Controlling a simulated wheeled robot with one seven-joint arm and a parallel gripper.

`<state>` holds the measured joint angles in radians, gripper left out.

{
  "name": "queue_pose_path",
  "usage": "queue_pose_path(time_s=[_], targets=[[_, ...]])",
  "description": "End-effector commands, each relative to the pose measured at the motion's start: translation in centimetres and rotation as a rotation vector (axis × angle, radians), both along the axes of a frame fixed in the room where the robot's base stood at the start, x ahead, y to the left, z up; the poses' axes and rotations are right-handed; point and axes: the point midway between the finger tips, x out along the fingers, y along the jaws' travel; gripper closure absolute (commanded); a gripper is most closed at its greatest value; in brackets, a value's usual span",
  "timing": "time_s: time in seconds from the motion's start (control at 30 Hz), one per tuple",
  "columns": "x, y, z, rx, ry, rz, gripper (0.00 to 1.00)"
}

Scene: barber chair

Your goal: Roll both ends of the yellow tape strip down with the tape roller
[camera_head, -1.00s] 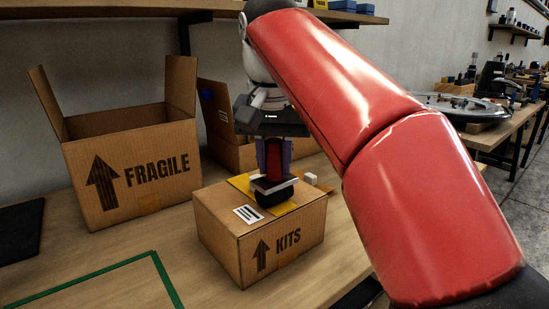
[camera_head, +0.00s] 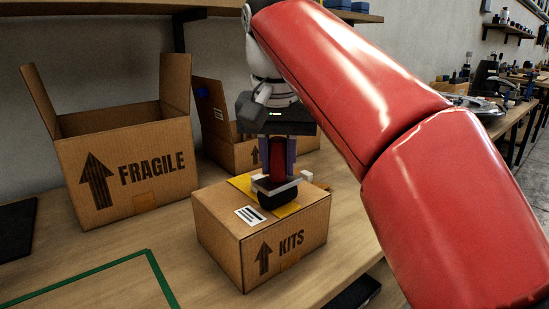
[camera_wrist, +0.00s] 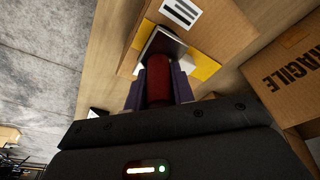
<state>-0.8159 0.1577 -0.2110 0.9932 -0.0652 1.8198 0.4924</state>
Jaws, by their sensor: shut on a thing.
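The tape roller has a red handle (camera_head: 277,156), a light frame and a black roller (camera_head: 277,198). My gripper (camera_head: 277,160) is shut on the red handle and holds the roller upright over the top of the KITS box (camera_head: 222,226). The yellow tape strip (camera_head: 243,183) runs across the box top, with parts showing on both sides of the roller. It also shows in the wrist view (camera_wrist: 203,66), beside the red handle (camera_wrist: 159,78). The black roller looks to be on or just above the strip; contact cannot be told. The strip's middle is hidden by the roller.
An open FRAGILE box (camera_head: 125,165) stands at the left, and another open box (camera_head: 232,150) stands behind the KITS box. A small white block (camera_head: 306,176) shows at the box's right rear. Green-outlined table space lies at the front left. A shelf hangs above.

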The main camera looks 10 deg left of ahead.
Motion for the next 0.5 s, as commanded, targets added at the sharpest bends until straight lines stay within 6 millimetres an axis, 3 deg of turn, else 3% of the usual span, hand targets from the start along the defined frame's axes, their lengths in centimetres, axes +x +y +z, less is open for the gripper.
queue_pose_path(time_s=[0.33, 0.5], targets=[[-0.1, -0.1, -0.2, -0.006, 0.006, -0.001, 1.0], [-0.1, -0.1, 0.7, -0.004, 0.006, -0.001, 1.0]])
